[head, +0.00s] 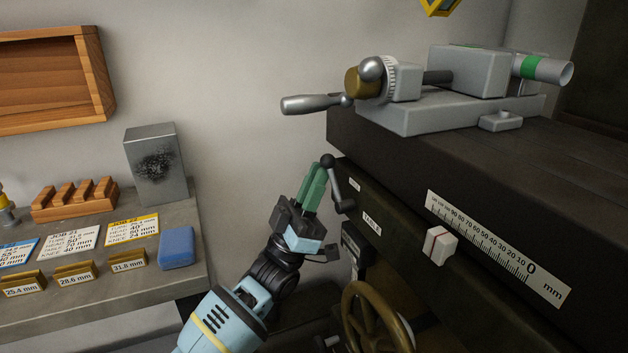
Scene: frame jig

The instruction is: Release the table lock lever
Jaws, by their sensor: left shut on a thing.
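The table lock lever (336,186) is a short dark arm with a round black knob at its upper end. It sits on the left end of the dark machine table's front side. My left gripper (319,173) comes up from below with its green fingers at the knob. It is shut on the lever near the knob, and the fingers partly cover that end. Small labels (371,222) are on the table's side by the lever; I cannot read them clearly. My right gripper is not in view.
The machine table (400,187) carries a grey vise (420,112) with a handle above the lever. A brass-coloured handwheel (365,312) is below, and a white scale pointer (439,245) right. A workbench (110,300) with job cards and a blue block (177,247) stands left.

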